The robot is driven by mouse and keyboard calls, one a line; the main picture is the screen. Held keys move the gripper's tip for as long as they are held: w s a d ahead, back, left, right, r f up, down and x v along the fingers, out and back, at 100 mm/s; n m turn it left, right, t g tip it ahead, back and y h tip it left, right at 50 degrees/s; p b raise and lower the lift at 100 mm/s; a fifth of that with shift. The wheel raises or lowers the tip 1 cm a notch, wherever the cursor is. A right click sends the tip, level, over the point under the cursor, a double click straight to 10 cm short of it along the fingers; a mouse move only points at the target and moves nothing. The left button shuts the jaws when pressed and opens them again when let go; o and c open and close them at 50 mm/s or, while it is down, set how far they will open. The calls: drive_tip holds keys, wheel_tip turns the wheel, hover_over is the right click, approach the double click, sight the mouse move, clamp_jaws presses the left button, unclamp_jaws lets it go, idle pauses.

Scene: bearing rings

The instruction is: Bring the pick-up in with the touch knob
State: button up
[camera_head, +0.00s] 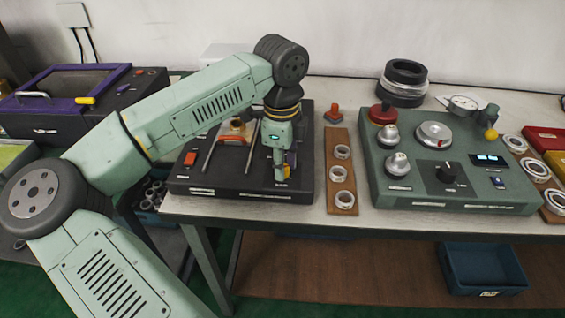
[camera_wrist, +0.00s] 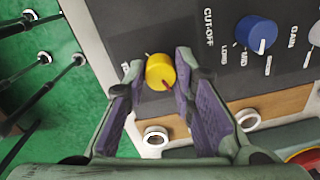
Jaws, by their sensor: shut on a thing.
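The touch knob seems to be the yellow knob (camera_wrist: 160,72) with a red pointer in the wrist view; its label is not readable. My gripper (camera_wrist: 158,76) is shut on it, one purple-padded finger on each side. In the head view my gripper (camera_head: 283,172) points down at the front right of a dark instrument box (camera_head: 240,186), and the fingers mostly hide the knob. An orange and tan carriage (camera_head: 235,132), possibly the pick-up, sits towards the back of the box near two slanted rods. Its contact with anything is not clear.
A blue knob (camera_wrist: 256,34) marked CUT-OFF sits beside the yellow one, with a pale GAIN knob (camera_wrist: 316,34) beyond. A wooden strip (camera_head: 341,140) with rings lies right of the box. A green console (camera_head: 450,165) stands farther right. A blue bin (camera_head: 484,272) is below.

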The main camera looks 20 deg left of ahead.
clamp_jaws()
drive_tip(key=shift+f+m+b, duration=0.15)
drive_tip(key=shift+m+b, duration=0.15)
drive_tip(key=shift+b, duration=0.25)
drive_tip(key=shift+m+b, duration=0.6)
drive_tip(key=shift+b, duration=0.1)
drive_tip(key=m+b, duration=0.4)
drive_tip(key=m, duration=0.1)
drive_tip(key=shift+w, duration=0.1)
drive_tip(key=m+b, duration=0.1)
drive_tip(key=m, duration=0.3)
drive_tip(key=shift+m, duration=0.4)
drive_tip(key=m, duration=0.4)
drive_tip(key=shift+r+b, duration=0.2)
drive_tip(key=shift+b, duration=0.2)
drive_tip(key=shift+m, duration=0.3)
